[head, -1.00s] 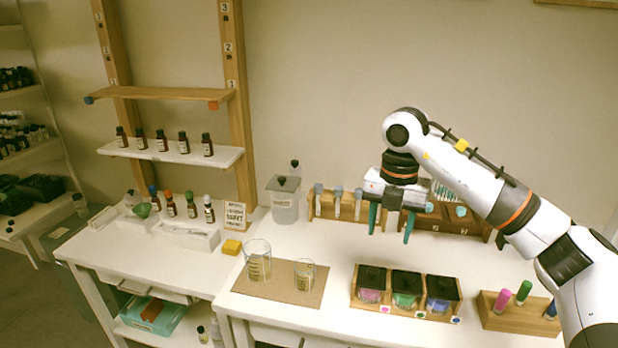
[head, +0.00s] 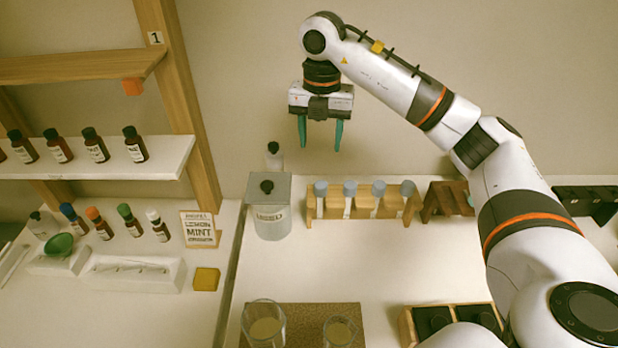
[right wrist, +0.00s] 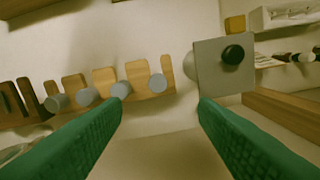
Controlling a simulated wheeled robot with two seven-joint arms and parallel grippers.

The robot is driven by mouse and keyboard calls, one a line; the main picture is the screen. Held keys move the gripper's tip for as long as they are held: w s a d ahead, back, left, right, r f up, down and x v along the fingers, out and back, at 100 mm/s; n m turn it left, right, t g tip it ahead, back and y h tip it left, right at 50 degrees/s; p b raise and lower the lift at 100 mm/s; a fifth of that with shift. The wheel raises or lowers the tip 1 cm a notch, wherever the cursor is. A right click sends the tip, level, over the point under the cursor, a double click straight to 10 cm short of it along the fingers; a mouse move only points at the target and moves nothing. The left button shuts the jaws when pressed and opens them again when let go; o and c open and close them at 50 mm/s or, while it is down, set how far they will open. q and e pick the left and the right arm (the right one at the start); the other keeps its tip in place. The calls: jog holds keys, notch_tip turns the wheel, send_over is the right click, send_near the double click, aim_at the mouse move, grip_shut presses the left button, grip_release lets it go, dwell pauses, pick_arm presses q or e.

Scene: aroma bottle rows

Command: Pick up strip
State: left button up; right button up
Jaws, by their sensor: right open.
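No strip can be made out with certainty. A low white holder (head: 133,277) at the left has small thin details on top, too small to identify. My right gripper (head: 320,147) has its two green fingers pointing down, apart, with nothing between them. My left gripper is out of view.
A yellow block (head: 206,279) and a lemon mint sign (head: 199,229) stand near several small bottles (head: 102,225). Glass beakers (head: 264,326) stand on a brown mat. A wooden upright (head: 180,95) and shelves rise at the left.

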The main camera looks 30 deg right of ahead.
jog(key=p, duration=0.1)
send_over(321, 184)
jog(key=f, duration=0.5)
jog(key=shift+s+a, duration=0.15)
jog(key=shift+s, duration=0.15)
jog(key=shift+w+f+p, duration=0.2)
jog(key=shift+f+p, duration=0.35)
jog(key=shift+f, duration=0.05)
notch_tip(321, 184, down, 4)
jog(key=shift+w+r+p, duration=0.1)
jog(key=shift+r+p, duration=0.05)
jog(key=shift+p, duration=0.75)
jog(key=shift+f, duration=0.45)
jog(key=c, duration=0.9)
